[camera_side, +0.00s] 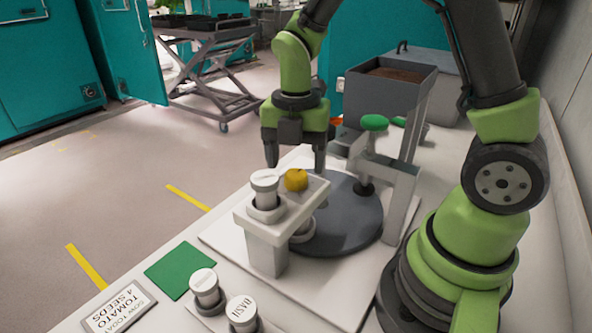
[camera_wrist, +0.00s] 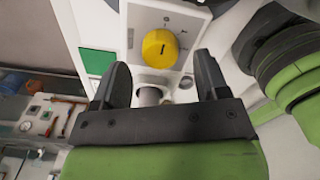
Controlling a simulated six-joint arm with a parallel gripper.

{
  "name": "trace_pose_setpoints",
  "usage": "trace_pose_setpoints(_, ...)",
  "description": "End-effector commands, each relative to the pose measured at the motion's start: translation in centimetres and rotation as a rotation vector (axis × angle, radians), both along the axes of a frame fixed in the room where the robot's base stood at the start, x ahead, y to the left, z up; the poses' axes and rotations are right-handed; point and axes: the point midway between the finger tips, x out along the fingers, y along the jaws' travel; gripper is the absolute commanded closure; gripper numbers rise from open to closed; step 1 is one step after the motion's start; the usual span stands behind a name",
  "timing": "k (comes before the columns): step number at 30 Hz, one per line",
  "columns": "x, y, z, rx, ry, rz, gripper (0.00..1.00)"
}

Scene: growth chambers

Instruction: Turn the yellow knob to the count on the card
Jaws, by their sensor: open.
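The yellow knob (camera_side: 296,180) sits on top of the white dispenser head, beside a white-capped jar (camera_side: 265,184). In the wrist view the knob (camera_wrist: 160,48) shows a dark pointer line, with small marks on the panel too fine to read. My gripper (camera_side: 296,163) is open, fingers pointing down, just above and behind the knob in the side view. In the wrist view the knob appears beyond and between the fingertips (camera_wrist: 162,68), with nothing gripped. The card (camera_side: 120,307) lies at the front left and reads "TOMATO 4 SEEDS"; its top line is hard to read.
A dark round turntable (camera_side: 345,225) stands under the dispenser, with a grey bracket (camera_side: 400,195) and green knob (camera_side: 374,122) at right. Two capped jars (camera_side: 204,285) (camera_side: 242,313) and a green mat (camera_side: 180,270) lie in front. A grey soil bin (camera_side: 385,100) stands behind.

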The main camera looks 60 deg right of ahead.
Motion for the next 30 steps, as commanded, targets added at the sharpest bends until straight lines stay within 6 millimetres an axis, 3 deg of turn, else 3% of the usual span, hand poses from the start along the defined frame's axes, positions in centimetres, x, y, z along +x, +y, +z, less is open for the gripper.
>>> trace_pose_setpoints(6,0.0,0.0,-2.5,0.000,0.002,-0.001,0.32)
trace_pose_setpoints(16,0.0,0.0,-2.9,-0.001,-0.001,-0.001,0.32)
trace_pose_setpoints(23,0.0,0.0,-2.8,-0.001,-0.001,-0.001,0.82)
trace_pose_setpoints(30,0.0,0.0,-2.8,-0.001,-0.001,-0.016,0.82)
